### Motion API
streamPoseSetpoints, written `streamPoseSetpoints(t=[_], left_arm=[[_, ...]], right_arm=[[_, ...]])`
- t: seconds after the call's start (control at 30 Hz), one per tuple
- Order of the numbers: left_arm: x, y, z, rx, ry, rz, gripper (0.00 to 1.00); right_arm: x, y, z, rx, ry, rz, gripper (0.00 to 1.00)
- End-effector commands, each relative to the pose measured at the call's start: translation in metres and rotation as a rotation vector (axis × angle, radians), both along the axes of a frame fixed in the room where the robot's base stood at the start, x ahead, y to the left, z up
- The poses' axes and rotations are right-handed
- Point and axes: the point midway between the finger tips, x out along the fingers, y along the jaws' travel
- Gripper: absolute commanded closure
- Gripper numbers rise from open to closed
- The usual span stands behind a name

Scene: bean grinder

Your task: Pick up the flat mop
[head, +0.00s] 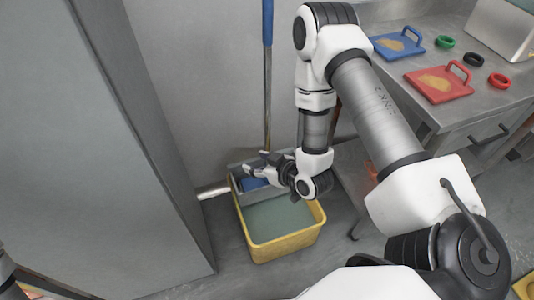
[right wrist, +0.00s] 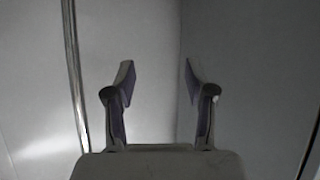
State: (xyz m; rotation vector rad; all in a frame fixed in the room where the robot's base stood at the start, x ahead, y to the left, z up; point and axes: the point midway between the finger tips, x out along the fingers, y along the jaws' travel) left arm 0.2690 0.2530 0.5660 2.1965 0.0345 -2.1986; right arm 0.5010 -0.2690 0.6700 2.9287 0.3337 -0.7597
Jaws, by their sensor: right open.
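The flat mop (head: 267,75) stands upright against the back wall in the head view. Its upper handle is blue and its lower pole is grey, running down to the yellow bucket (head: 286,246). A blue part (head: 256,183), perhaps the mop head, shows at the bucket's grey wringer; my gripper partly hides it. My right gripper (head: 252,169) is low, over the bucket's back edge near the pole's lower end. In the right wrist view its fingers (right wrist: 160,78) are apart with nothing between them. A shiny thin pole (right wrist: 73,75) stands left of them there.
A tall grey cabinet (head: 95,130) stands left of the bucket. A metal table (head: 455,100) on the right holds a blue tray (head: 397,44), a red tray (head: 439,83) and several coloured rings. A pale pipe (head: 213,192) runs low beside the bucket. Bare floor lies in front.

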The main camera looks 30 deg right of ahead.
Motion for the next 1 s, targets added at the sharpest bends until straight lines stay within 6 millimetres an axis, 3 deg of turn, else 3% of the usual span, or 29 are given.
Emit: streamPoseSetpoints(t=[0.03, 0.2, 0.3, 0.4, 0.57, 0.73, 1.0], left_arm=[[0.0, 0.0, 0.04, 0.0, 0.0, 0.0, 0.57], [0.0, 0.0, 0.128, 0.0, -0.001, 0.0, 0.57], [0.001, 0.0, 0.171, 0.0, -0.001, 0.0, 0.57], [0.001, 0.0, 0.196, 0.0, -0.001, 0.0, 0.57], [0.0, 0.0, 0.203, 0.0, 0.0, 0.0, 0.57], [0.0, 0.0, 0.204, 0.0, 0.0, 0.0, 0.57], [0.0, 0.0, 0.221, 0.0, -0.001, 0.0, 0.57]], right_arm=[[0.015, -0.013, 0.059, 0.01, -0.084, -0.023, 0.45], [0.053, -0.068, 0.217, 0.046, -0.374, -0.125, 0.45], [0.061, -0.1, 0.286, 0.069, -0.458, -0.192, 0.45], [0.063, -0.12, 0.324, 0.083, -0.492, -0.245, 0.45], [0.069, -0.125, 0.339, 0.087, -0.51, -0.259, 0.45], [0.091, -0.125, 0.336, 0.086, -0.509, -0.256, 0.45], [0.136, -0.124, 0.336, 0.086, -0.507, -0.256, 0.45]])
